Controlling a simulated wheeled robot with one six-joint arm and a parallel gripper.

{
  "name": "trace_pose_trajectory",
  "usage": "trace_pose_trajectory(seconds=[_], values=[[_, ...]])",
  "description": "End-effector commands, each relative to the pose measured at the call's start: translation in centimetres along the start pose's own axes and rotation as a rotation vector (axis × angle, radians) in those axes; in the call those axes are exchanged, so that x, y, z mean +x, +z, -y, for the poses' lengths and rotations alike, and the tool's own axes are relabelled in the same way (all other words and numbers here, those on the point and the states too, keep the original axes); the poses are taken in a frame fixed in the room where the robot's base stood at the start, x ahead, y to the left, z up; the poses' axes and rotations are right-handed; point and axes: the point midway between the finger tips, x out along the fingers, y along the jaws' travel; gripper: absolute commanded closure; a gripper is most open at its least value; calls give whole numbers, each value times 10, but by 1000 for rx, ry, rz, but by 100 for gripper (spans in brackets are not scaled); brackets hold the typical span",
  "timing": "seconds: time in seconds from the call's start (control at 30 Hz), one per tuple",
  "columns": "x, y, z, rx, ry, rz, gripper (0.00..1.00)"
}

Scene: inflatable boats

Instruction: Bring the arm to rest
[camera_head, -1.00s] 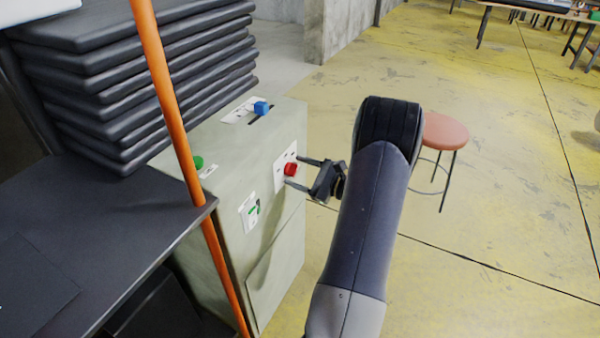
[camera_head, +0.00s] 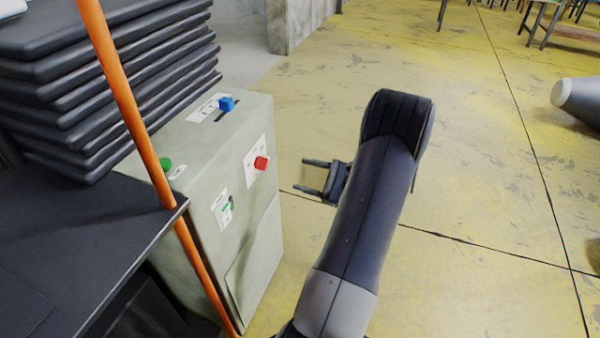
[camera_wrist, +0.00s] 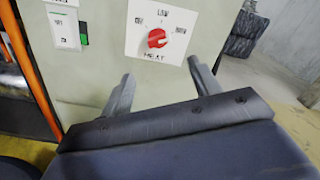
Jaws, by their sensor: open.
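My gripper (camera_head: 308,175) is open and empty. It hangs in the air to the right of the grey-green control box (camera_head: 262,240), with its fingers pointing toward the box. A gap separates the fingertips from the red knob (camera_head: 261,163) on the box's front. In the wrist view the same red knob (camera_wrist: 157,38) sits on a white plate marked HEAT, ahead of my two spread fingers. My arm reaches up from the bottom of the head view and bends over at its top.
A blue knob (camera_head: 226,104) and a green button (camera_head: 166,164) are on the box top. A dark table (camera_head: 90,225), an orange pole (camera_head: 125,95) and stacked black pads (camera_head: 110,75) stand at left. A grey cylinder (camera_head: 577,100) lies at right. Yellow floor between is open.

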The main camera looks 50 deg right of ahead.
Motion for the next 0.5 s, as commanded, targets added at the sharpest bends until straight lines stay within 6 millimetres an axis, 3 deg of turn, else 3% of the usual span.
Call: trace_pose_trajectory(seconds=[0.3,0.5], values=[[3,0,0,0,1,1,41],[27,0,-1,-1,4,2,41]])
